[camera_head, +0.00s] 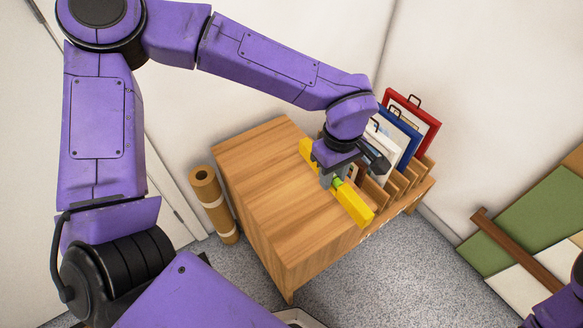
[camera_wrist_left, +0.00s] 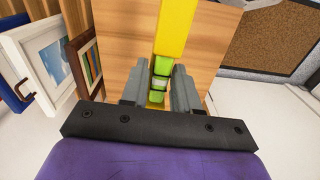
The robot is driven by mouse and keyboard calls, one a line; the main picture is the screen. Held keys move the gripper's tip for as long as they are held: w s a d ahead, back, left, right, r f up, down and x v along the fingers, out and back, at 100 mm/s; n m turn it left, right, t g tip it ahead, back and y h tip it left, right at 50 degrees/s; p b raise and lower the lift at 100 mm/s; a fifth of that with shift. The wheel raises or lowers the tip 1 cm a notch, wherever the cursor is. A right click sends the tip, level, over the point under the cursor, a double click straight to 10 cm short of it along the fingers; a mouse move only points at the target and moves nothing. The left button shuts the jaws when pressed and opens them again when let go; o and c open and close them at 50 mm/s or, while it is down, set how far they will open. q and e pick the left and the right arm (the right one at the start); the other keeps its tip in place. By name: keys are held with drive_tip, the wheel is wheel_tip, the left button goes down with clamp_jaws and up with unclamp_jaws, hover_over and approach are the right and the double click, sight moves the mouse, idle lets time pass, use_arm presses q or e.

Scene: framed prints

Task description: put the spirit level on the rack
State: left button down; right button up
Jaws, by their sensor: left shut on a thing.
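The yellow spirit level (camera_head: 354,204) with a green vial section is in my left gripper (camera_head: 334,181), which is shut around its middle. The wrist view also shows the level (camera_wrist_left: 174,30) between the two grey fingers. It lies over the right part of the wooden top, beside the rack; whether it touches the wood is hard to tell. The wooden slotted rack (camera_head: 412,178) stands at the right and holds several framed prints upright. My left wrist hides part of it. My right gripper is out of view.
Red (camera_head: 425,122), blue (camera_head: 408,130) and white frames stand in the rack slots. The left part of the wooden top (camera_head: 262,178) is clear. A brown roll (camera_head: 213,205) stands at its left. Green and white panels (camera_head: 520,220) lean at the right.

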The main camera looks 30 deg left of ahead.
use_arm(q)
drive_tip(key=shift+s+a+f+n, duration=0.1)
drive_tip(key=shift+f+n, duration=0.2)
drive_tip(key=shift+f, duration=0.25)
drive_tip(key=w+a+f, duration=0.2)
drive_tip(key=a+f, duration=0.2)
drive_tip(key=a, duration=0.4)
drive_tip(key=b, duration=0.3)
hover_over(290, 181)
wheel_tip(290, 181, down, 6)
drive_tip(key=shift+r, duration=0.1)
wheel_tip(290, 181, down, 3)
drive_tip(key=shift+d+b, duration=0.1)
drive_tip(key=shift+b, duration=0.2)
drive_tip(key=shift+r, duration=0.1)
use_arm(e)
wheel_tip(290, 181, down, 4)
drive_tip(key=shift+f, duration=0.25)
use_arm(q)
drive_tip(key=c, duration=0.8)
unclamp_jaws()
drive_tip(key=shift+c, duration=0.2)
